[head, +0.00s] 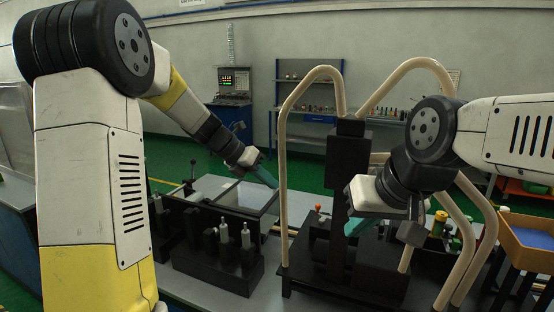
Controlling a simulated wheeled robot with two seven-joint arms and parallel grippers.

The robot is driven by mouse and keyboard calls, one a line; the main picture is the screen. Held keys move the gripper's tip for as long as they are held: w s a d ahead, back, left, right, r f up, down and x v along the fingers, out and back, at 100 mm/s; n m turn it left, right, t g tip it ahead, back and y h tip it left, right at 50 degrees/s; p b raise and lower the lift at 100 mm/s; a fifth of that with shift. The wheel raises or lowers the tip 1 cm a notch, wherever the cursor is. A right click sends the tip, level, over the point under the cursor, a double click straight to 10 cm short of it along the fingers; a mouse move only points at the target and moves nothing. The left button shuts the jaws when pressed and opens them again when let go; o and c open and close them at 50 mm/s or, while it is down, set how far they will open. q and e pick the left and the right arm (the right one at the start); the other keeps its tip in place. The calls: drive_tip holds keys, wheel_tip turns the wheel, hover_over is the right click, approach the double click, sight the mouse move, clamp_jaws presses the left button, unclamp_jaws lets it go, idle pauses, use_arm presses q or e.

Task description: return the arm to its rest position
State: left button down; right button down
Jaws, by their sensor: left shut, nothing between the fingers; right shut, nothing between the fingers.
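My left arm comes in from the left and reaches forward over the bench. My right arm comes in from the right, in front of the cream tube frame. My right gripper (358,222), also with teal fingers, points down and left beside the black post; it is shut and empty. Part of its fingers is hidden behind its own white body.
A black fixture with several pale cylinders (223,230) stands on the grey bench (190,284). Tall cream tubes (283,190) and a black post (342,180) stand close to my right gripper. An orange tray (522,240) is at right. Shelves stand against the back wall.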

use_arm(q)
drive_tip(key=s+a+r+m+t+y, duration=0.1)
drive_tip(key=s+a+m, duration=0.3)
drive_tip(key=s+m, duration=0.5)
drive_tip(key=s+a+r+m+t+y, duration=0.1)
drive_tip(key=s+a+m+y, duration=0.2)
drive_tip(key=s+m, duration=0.6)
drive_tip(key=s+a+r+m+t+y, duration=0.1)
drive_tip(key=s+a+r+m+y, duration=0.1)
drive_tip(key=s+a+m, duration=0.3)
drive_tip(key=s+m, duration=0.4)
drive_tip(key=m, duration=0.1)
drive_tip(key=shift+m, duration=0.3)
drive_tip(key=shift+d, duration=0.1)
